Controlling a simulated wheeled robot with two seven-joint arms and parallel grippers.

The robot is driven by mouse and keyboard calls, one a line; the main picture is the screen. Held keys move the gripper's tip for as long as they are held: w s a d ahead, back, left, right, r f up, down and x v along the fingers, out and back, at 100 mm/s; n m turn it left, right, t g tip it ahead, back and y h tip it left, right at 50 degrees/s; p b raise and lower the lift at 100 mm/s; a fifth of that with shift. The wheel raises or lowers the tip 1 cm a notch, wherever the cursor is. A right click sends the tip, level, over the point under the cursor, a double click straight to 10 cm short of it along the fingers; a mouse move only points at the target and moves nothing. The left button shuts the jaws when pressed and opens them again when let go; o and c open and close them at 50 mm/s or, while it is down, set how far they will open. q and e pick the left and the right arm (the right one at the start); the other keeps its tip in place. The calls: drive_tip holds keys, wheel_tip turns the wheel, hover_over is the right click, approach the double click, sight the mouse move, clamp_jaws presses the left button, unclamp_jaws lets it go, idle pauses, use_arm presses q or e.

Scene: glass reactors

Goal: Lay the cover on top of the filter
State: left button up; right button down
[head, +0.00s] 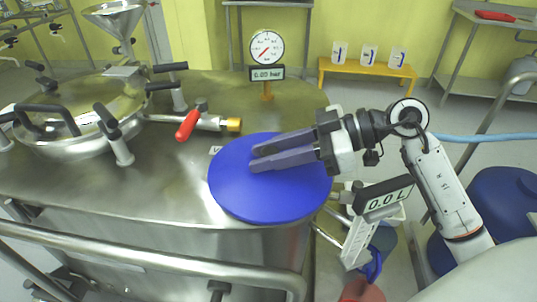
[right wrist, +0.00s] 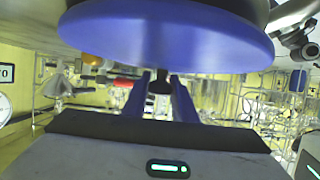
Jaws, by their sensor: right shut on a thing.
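The cover (head: 245,185) is a large, flat blue disc. In the head view it is level at the right end of the steel reactor top. My right gripper (head: 253,159) reaches over it from the right, with its fingers above the disc. In the right wrist view the cover (right wrist: 165,38) fills the top, and my right gripper (right wrist: 160,82) is shut on its small dark knob (right wrist: 158,86). I cannot make out the filter for certain; the disc hides what is under it. Whether the disc touches anything below is unclear. My left gripper is not in view.
A red-handled valve (head: 190,123) and a pressure gauge (head: 267,48) stand near the cover on the reactor top (head: 165,185). A domed lid (head: 75,105) with black handles is at the left. A 0.0 L scale display (head: 385,197) hangs right of the cover.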

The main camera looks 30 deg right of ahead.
drive_tip(key=shift+f, duration=0.55)
idle(0.4)
drive_tip(key=c, duration=1.4)
unclamp_jaws()
drive_tip(key=shift+o, duration=0.2)
drive_tip(key=v, duration=1)
drive_tip(key=shift+s+d+p, duration=0.1)
drive_tip(key=shift+d+p, duration=0.05)
drive_tip(key=shift+p, duration=0.2)
